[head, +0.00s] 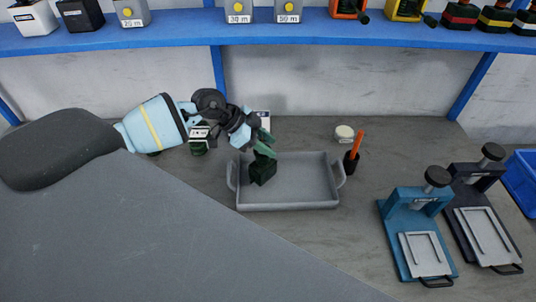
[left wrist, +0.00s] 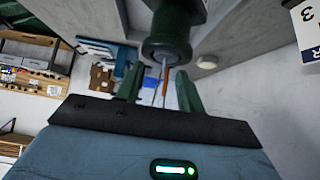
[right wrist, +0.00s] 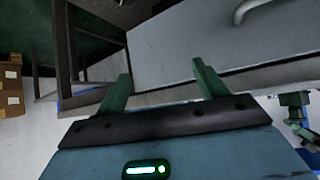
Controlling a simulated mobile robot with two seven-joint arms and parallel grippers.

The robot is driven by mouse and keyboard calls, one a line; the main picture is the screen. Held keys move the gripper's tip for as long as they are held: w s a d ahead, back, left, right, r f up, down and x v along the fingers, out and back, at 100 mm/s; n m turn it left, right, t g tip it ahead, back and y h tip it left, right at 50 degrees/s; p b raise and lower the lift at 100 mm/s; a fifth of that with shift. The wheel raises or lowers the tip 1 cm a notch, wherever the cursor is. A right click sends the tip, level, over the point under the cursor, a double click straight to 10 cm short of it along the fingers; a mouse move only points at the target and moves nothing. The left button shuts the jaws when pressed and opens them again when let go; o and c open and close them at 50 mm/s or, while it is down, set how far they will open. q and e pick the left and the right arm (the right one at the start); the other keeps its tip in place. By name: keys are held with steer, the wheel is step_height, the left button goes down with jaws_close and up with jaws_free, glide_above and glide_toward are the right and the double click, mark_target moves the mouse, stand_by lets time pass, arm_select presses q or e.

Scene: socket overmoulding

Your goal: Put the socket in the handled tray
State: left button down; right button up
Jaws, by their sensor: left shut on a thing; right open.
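The dark green socket (head: 262,172) is at the left part of the grey handled tray (head: 312,187). My left gripper (head: 264,148) is above it and shut on it. In the left wrist view the socket (left wrist: 170,42) shows as a dark green round body beyond the fingers. I cannot tell whether the socket touches the tray floor. The rest of the tray is empty. My right gripper (right wrist: 162,78) is open and empty in the right wrist view, beside a table edge. It does not show in the head view.
Right of the tray stand a black holder (head: 350,163) with an orange-handled tool and a white round item (head: 344,132). A blue press (head: 413,222) and a black press (head: 484,222) stand farther right, near a blue bin (head: 523,178). A blue shelf (head: 180,32) runs along the back.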

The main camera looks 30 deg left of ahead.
arm_select(q)
steer(key=shift+f, duration=2)
steer(key=c, duration=0.9)
jaws_free()
steer(key=v, duration=1.2)
steer(key=shift+s, duration=0.1)
